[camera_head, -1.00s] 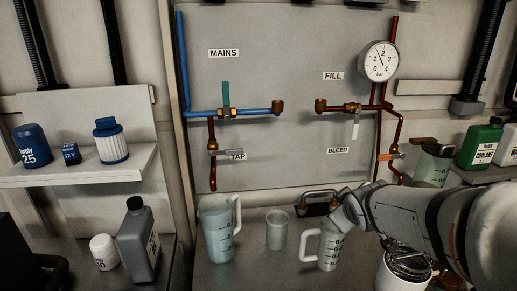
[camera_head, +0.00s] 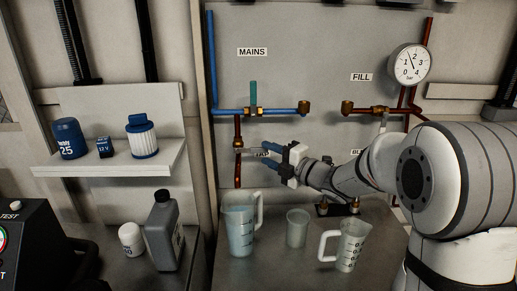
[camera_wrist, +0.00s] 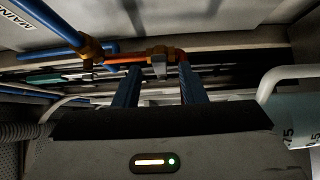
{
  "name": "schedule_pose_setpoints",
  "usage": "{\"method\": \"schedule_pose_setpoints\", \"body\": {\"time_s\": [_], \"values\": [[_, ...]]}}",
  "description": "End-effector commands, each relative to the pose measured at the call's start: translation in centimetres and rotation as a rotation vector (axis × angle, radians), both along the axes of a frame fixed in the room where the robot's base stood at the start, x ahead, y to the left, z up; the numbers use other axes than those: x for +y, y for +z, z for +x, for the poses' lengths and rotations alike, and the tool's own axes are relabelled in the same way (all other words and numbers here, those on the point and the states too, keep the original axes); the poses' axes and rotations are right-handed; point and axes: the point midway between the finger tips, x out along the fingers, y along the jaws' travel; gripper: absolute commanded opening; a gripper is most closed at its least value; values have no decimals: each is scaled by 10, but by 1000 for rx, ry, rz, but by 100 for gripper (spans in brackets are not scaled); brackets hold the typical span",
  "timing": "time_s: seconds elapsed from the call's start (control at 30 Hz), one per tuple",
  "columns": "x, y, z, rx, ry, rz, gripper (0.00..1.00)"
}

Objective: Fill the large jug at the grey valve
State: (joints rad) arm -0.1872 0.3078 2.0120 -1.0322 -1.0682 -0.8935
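The large jug (camera_head: 240,232), clear with a handle on its right, stands on the bench under the copper tap pipe (camera_head: 237,175). It holds pale blue liquid to high up its side. The grey valve (camera_head: 239,150) sits on that pipe by the TAP label. My gripper (camera_head: 266,147) reaches in from the right at the valve, covering part of its lever and label. In the wrist view its blue fingers (camera_wrist: 160,88) are apart, with the grey lever (camera_wrist: 159,68) ahead between them. Whether they touch it I cannot tell.
A small beaker (camera_head: 297,229) and a smaller jug (camera_head: 347,246) stand right of the large jug. A grey bottle (camera_head: 164,235) and white tub (camera_head: 131,239) stand left. The blue mains pipe (camera_head: 230,111) runs above the valve.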

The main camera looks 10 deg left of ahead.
Motion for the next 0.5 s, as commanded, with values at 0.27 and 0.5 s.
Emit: {"method": "schedule_pose_setpoints", "body": {"time_s": [0.27, 0.5], "values": [[31, 1, 18, 2, -1, 0, 37], [35, 0, 20, 3, -2, 1, 37]]}}
